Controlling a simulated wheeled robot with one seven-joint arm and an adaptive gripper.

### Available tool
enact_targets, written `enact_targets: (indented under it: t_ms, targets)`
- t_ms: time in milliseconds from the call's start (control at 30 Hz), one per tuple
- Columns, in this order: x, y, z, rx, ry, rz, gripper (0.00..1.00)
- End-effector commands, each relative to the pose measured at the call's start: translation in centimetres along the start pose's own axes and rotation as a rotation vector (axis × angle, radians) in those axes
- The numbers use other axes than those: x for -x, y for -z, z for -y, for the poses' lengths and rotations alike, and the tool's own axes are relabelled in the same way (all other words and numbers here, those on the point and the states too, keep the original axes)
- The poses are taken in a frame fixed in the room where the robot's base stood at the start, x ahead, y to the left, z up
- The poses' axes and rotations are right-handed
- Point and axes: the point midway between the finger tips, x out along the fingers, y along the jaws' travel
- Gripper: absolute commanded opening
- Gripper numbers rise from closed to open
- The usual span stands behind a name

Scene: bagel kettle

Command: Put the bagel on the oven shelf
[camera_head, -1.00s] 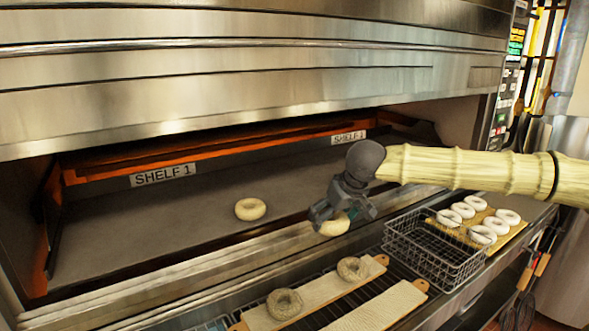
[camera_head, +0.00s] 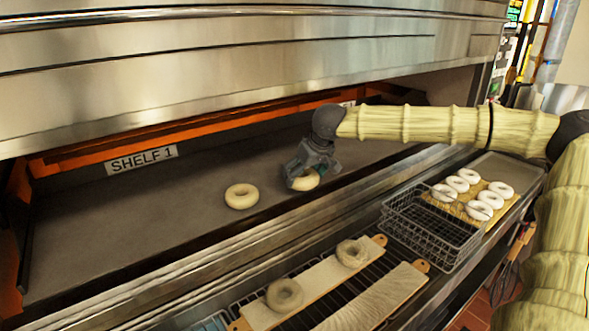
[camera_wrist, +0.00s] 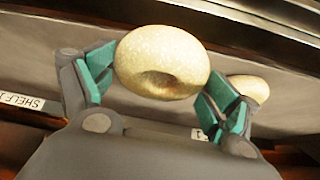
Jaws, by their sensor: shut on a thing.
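My gripper (camera_head: 305,178) is shut on a pale bagel (camera_head: 307,181) and is over the front part of the oven shelf (camera_head: 130,225). In the wrist view the held bagel (camera_wrist: 163,62) sits between the teal finger pads. I cannot tell whether it touches the shelf. Another pale bagel (camera_head: 241,196) lies on the shelf to the left of my gripper; it also shows at the right in the wrist view (camera_wrist: 249,88). The shelf carries a "SHELF 1" label (camera_head: 142,159) at its back.
Two bagels (camera_head: 285,295) (camera_head: 352,253) lie on a board (camera_head: 318,285) in front of the oven. A second board (camera_head: 375,300), an empty wire basket (camera_head: 432,226) and a tray with several white bagels (camera_head: 515,168) stand to the right. The oven's steel front (camera_head: 220,75) overhangs the shelf.

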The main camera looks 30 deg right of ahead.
Motion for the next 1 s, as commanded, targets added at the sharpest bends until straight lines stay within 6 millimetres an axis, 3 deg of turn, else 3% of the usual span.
enact_targets:
  t_ms: [500, 833, 1000]
  targets:
    - [-3.9, 5.8, -1.6, 0.004, 0.001, 0.0, 0.62]
    - [-4.7, 7.0, -1.9, 0.005, 0.002, -0.001, 0.62]
    - [-6.4, 5.9, -1.9, 0.005, 0.003, 0.002, 0.62]
